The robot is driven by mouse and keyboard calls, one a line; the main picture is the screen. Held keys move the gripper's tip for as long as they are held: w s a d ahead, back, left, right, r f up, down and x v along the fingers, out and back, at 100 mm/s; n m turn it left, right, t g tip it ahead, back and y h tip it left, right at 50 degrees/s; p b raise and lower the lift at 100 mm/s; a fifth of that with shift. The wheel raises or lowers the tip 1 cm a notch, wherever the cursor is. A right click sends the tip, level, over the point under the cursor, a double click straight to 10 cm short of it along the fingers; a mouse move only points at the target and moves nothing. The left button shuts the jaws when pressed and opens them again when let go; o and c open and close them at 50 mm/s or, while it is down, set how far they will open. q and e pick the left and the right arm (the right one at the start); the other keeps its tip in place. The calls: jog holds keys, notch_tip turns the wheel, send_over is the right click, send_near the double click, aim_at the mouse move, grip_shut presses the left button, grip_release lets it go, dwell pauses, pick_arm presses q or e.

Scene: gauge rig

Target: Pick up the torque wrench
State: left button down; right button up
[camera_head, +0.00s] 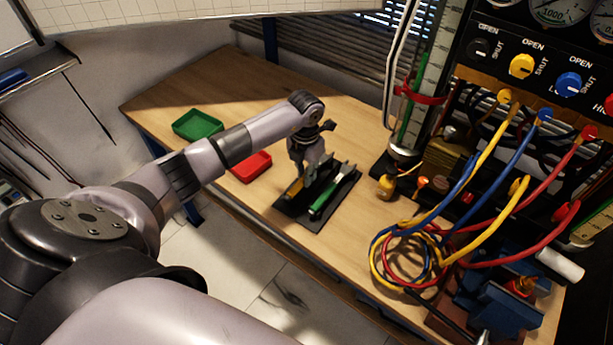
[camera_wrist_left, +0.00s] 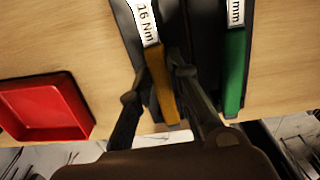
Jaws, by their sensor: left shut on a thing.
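The torque wrench, with a yellow handle (camera_wrist_left: 162,88) and a white label reading "16 Nm", lies at the dark tool tray (camera_head: 312,222) on the bench. Its yellow end shows under my gripper in the head view (camera_head: 295,188). My left gripper (camera_head: 303,178) points down over the tray and is shut on the yellow handle, one finger on each side in the wrist view. Whether the wrench is clear of the tray cannot be told. A green-handled tool (camera_head: 322,203) with a label ending in "mm" lies beside it, to the right. My right gripper is not in view.
A red tray (camera_head: 251,167) and a green tray (camera_head: 198,124) stand left of the tool tray. Yellow, blue and red hoses (camera_head: 405,262) coil at the right, below the gauge panel. A vertical scale column (camera_head: 420,90) stands behind. Bare bench lies around the tool tray.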

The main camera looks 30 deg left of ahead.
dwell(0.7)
pick_arm(q)
jog(key=shift+w+r, duration=0.1)
jog(key=shift+r, duration=0.35)
notch_tip(320, 180, up, 19)
jog(key=b, duration=0.3)
jog(key=c, duration=2.1)
grip_release()
grip_shut()
